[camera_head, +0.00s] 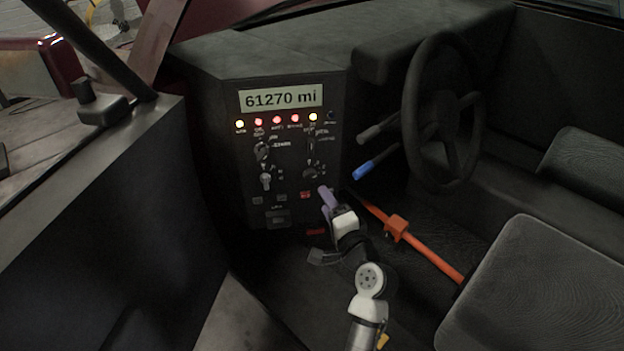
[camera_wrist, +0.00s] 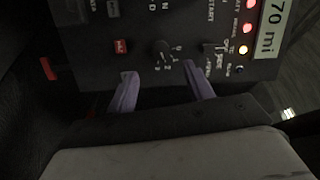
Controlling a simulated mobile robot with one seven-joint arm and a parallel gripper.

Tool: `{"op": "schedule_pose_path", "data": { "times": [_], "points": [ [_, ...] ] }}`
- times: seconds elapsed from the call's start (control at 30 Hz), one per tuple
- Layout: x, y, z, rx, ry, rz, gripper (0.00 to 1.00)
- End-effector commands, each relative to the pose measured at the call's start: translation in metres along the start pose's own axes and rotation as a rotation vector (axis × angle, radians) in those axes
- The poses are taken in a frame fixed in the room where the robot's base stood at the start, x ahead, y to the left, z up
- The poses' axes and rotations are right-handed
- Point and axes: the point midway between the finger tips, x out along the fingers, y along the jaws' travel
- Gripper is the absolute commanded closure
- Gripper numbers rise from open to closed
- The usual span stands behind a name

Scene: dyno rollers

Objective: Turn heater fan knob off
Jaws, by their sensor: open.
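The dark fan knob (camera_head: 312,172) is on the lower right of the black dashboard panel. In the wrist view, the knob (camera_wrist: 164,50) has small number marks beside it, apparently fan speeds. Its exact setting is too dark to read. My gripper (camera_head: 325,191) is just below and right of the knob in the head view. In the wrist view, my gripper's (camera_wrist: 161,73) two purple fingers are spread apart and empty. Their tips are on either side of the knob's column, a little below it in the picture. I see no contact with the knob.
Other controls are close by: a red button (camera_wrist: 120,46), a switch (camera_wrist: 213,49), and a left knob (camera_head: 262,151). A blue-tipped lever (camera_head: 370,168), the steering wheel (camera_head: 443,110) and an orange bar (camera_head: 430,255) lie to the right. Open floor (camera_head: 240,320) shows at lower left.

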Motion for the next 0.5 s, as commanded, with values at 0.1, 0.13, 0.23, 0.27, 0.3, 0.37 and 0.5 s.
{"op": "schedule_pose_path", "data": {
  "times": [0.1,0.13,0.23,0.27,0.3,0.37,0.5],
  "points": [
    [0.028,-0.003,0.0,0.0,-0.002,-0.002,0.48],
    [0.034,-0.003,0.0,-0.001,-0.001,-0.001,0.48],
    [0.054,-0.003,0.0,-0.001,-0.002,-0.001,0.48],
    [0.059,-0.002,0.0,-0.001,-0.001,-0.001,0.48],
    [0.065,-0.002,0.0,-0.001,0.0,0.0,0.48],
    [0.073,-0.002,0.0,-0.001,0.0,-0.001,0.48],
    [0.086,-0.001,0.0,-0.002,0.001,0.0,0.48]
  ]
}}
